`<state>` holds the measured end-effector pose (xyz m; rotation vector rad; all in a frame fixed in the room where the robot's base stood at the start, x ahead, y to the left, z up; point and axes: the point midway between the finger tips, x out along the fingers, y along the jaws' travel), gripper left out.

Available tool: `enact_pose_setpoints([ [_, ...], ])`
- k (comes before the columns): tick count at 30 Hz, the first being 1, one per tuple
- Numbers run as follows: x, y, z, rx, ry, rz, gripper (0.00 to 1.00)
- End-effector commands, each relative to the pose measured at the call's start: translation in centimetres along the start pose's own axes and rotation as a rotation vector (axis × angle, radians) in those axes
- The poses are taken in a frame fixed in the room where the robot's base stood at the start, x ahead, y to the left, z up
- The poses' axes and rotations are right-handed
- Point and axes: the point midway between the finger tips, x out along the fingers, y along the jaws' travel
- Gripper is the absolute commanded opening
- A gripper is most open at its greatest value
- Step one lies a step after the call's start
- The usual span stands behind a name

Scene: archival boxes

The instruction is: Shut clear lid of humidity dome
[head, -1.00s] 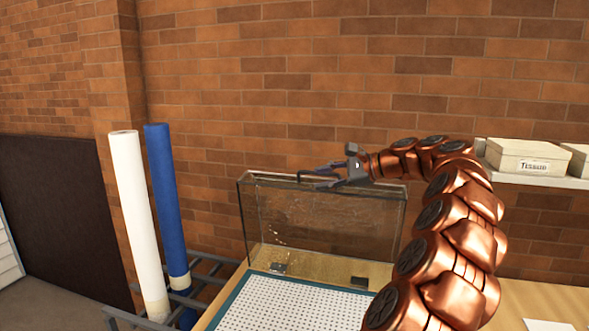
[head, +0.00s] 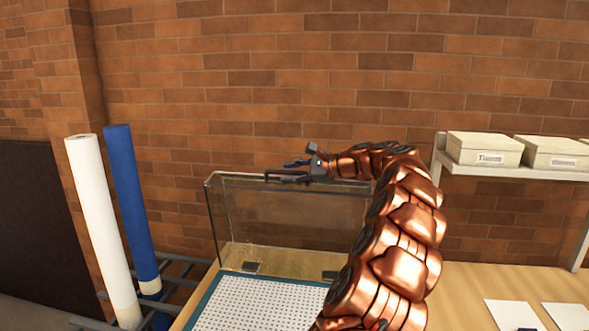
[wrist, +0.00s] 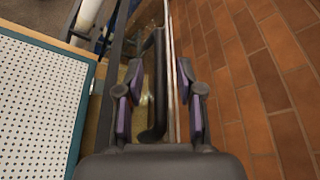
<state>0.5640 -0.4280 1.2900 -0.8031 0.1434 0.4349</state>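The clear lid (head: 285,215) of the humidity dome stands raised, nearly upright, behind a white perforated panel with a teal rim (head: 255,305). Its dark hinges (head: 250,267) show low at the panel's back edge. My gripper (head: 284,172) is at the lid's top edge, reaching in from the right. In the wrist view, a black bar handle (wrist: 156,85) and the lid's edge (wrist: 171,70) lie between my two spread fingers, with gaps visible. Contact with either finger cannot be made out. My arm hides the lid's right part in the head view.
A brick wall (head: 280,90) stands close behind the lid. White (head: 100,220) and blue (head: 132,200) rolls lean in a metal rack at left. A shelf with boxes (head: 483,148) is at right. White cards (head: 510,314) lie on the wooden table (head: 460,285).

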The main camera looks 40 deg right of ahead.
Motion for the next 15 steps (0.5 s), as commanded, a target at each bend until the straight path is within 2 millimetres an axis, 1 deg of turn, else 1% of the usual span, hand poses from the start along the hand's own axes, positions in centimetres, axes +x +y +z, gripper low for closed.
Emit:
enact_pose_setpoints([
  [4, 0.54, -0.07, -0.07, 0.001, 0.002, -0.003, 0.37],
  [11, 0.53, -0.08, -0.13, 0.0, 0.003, -0.004, 0.37],
  [13, 0.5, -0.09, -0.13, 0.0, 0.003, -0.004, 0.32],
  [15, 0.48, -0.1, -0.14, 0.0, 0.003, -0.004, 0.25],
])
